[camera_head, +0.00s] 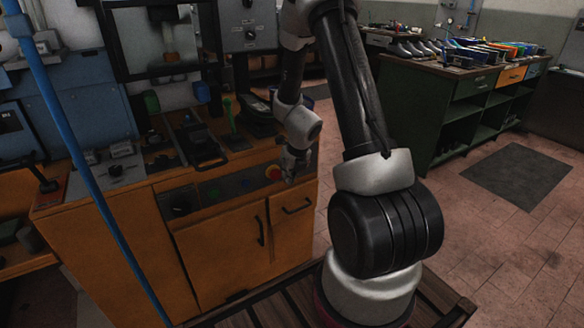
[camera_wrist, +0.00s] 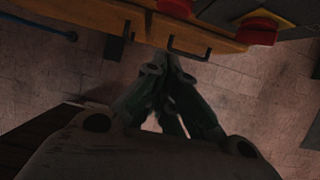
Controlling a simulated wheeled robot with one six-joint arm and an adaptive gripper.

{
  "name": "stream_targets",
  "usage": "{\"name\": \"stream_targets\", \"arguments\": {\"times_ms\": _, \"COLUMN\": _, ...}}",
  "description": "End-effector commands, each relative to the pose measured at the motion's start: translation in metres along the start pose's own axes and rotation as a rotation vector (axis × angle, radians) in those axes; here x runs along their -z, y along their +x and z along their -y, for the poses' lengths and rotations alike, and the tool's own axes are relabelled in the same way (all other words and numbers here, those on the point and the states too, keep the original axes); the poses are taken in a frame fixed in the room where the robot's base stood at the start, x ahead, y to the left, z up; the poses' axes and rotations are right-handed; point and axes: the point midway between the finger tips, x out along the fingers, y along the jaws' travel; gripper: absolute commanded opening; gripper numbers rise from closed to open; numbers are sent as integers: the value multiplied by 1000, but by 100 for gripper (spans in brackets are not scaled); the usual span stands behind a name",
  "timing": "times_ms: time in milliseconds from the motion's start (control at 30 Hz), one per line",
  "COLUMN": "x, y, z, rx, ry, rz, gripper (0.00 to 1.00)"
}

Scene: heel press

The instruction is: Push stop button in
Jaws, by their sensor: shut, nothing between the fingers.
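The red stop button (camera_head: 273,172) sits on a yellowish surround at the right end of the dark control strip on the orange cabinet's front. My gripper (camera_head: 290,178) is just right of it in the head view, its fingers shut and empty. The gap between fingertips and button is too small to judge there. In the wrist view my gripper (camera_wrist: 165,62) points toward the cabinet front. Two red knobs show there, one near the top edge (camera_wrist: 176,7) and one to the right (camera_wrist: 257,30). Neither visibly touches the fingers.
The orange cabinet (camera_head: 225,255) has dark handles below the strip. Machine levers and a green handle (camera_head: 229,113) stand on its top. A blue pole (camera_head: 95,180) rises at left. A green workbench (camera_head: 440,110) stands at back right; tiled floor lies open before it.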

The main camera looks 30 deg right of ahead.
Motion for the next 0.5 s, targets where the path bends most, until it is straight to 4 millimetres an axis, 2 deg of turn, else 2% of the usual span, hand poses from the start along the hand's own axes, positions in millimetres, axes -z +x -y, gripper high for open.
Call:
{"name": "stream_targets", "arguments": {"times_ms": 100, "x": -1, "y": -21, "z": -1, "rx": 0, "ry": -4, "rz": 3, "gripper": 0}}
{"name": "stream_targets", "arguments": {"times_ms": 233, "x": 0, "y": -39, "z": -1, "rx": 0, "ry": -3, "rz": 2, "gripper": 0}}
{"name": "stream_targets", "arguments": {"times_ms": 500, "x": 1, "y": -54, "z": 0, "rx": 0, "ry": -1, "rz": -1, "gripper": 0}}
